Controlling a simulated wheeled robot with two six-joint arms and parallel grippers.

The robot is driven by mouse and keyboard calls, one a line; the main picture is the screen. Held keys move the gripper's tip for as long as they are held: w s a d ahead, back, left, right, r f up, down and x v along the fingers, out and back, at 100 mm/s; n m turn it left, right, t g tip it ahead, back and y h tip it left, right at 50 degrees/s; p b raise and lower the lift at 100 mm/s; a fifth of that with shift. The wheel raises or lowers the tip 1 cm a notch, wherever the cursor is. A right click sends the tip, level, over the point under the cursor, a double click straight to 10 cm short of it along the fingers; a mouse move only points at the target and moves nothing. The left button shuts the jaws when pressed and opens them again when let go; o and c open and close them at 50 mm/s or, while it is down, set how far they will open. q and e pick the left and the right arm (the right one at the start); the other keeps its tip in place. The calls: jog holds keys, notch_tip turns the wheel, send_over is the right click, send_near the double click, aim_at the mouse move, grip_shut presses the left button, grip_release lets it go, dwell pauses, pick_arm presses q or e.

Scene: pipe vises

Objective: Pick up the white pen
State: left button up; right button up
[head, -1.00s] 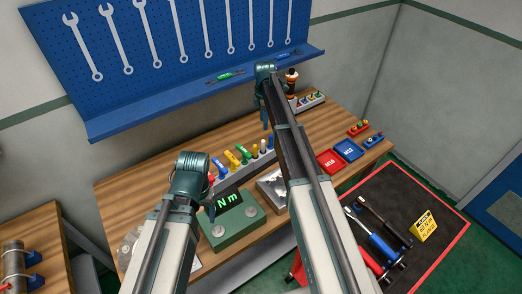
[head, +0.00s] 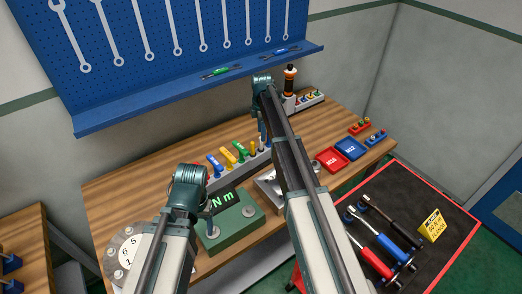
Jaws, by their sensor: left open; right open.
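A grey rack (head: 238,167) on the wooden bench holds several coloured pen-like or marker-like items, including a blue one (head: 214,165) and a yellow one (head: 228,157). I cannot pick out a white pen with certainty; the rack's right end is partly hidden by my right gripper. My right gripper (head: 262,122) points down over the rack's right end, open, with nothing visibly held. My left gripper (head: 188,180) is at the rack's left, in front of it; its fingers are mostly hidden by its own wrist, and nothing held shows.
A green torque tester (head: 228,232) stands in front of the rack, with a numbered dial (head: 126,255) at left. Red (head: 330,160) and blue (head: 350,148) trays lie right. A black-and-orange bottle (head: 290,80) stands behind. A dark mat (head: 440,265) holds wrenches. A blue pegboard shelf (head: 200,90) overhangs the back.

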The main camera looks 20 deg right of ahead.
aim_at(261, 148)
pick_arm(q)
notch_tip(261, 148, down, 5)
jog(key=b, duration=0.4)
jog(key=shift+b, duration=0.3)
pick_arm(e)
notch_tip(261, 148, down, 5)
jog(key=shift+w+a+f, duration=0.1)
pick_arm(q)
jog(key=shift+r, duration=0.1)
pick_arm(e)
grip_shut()
